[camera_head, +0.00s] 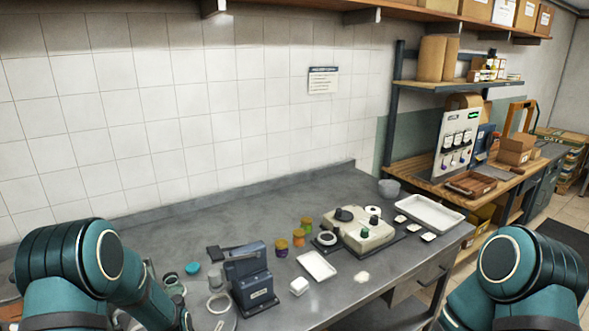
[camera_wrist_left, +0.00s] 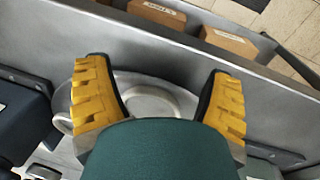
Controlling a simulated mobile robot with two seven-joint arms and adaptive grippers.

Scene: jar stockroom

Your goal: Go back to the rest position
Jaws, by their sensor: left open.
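In the left wrist view my left gripper (camera_wrist_left: 160,70) is open, its two yellow-padded fingers well apart. A pale round dish or plate (camera_wrist_left: 152,100) shows between and behind the fingers, and nothing is clearly held. I cannot tell whether the fingers touch it. In the head view my left arm reaches over the left front of the grey bench (camera_head: 140,222), and its fingers are not visible. My right arm shows at the lower right, with its gripper out of view.
A dark blue device (camera_head: 250,276) and several small jars (camera_head: 298,237) stand near my left arm. A cream machine (camera_head: 355,230) and a white tray (camera_head: 430,215) sit farther right. Cardboard boxes (camera_wrist_left: 157,14) lie beyond the bench edge. The bench's back strip is clear.

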